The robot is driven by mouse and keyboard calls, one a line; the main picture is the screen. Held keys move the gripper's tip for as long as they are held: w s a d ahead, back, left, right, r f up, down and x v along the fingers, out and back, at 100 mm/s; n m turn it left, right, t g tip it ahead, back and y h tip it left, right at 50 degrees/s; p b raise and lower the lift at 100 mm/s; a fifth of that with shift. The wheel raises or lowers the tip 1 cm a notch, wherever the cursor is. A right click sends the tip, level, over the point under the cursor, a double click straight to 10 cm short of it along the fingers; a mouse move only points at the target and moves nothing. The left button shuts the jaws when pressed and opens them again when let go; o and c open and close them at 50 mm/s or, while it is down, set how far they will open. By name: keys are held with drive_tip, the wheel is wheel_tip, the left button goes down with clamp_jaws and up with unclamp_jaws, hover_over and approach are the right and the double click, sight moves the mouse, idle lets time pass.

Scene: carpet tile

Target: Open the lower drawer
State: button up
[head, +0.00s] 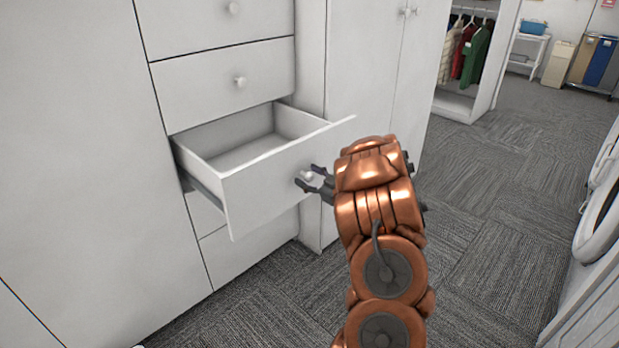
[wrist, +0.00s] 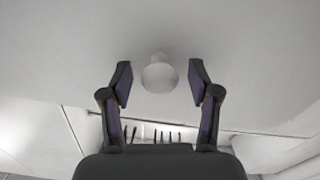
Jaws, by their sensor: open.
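A white drawer (head: 270,178) in the lower part of the cabinet stands pulled well out, and its inside looks empty. Its round white knob (head: 306,176) is on the front panel. My gripper (head: 309,178) is at the knob with its fingers open on either side. In the wrist view the knob (wrist: 159,74) sits between the fingertips (wrist: 160,80), with a visible gap on both sides. Another drawer front (head: 215,245) is below the open drawer, partly hidden behind it, and looks closed.
Closed drawers with knobs (head: 238,82) are above the open one. A tall white cabinet (head: 365,85) stands to the right. A white appliance (head: 600,210) is at the right edge. Carpet (head: 490,240) between them is clear. A clothes rack (head: 470,50) and bins (head: 597,60) are farther back.

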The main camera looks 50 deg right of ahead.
drive_tip(key=shift+s, duration=0.1)
drive_tip(key=s, duration=1.1)
drive_tip(key=shift+s, duration=0.4)
drive_tip(key=shift+a, duration=0.1)
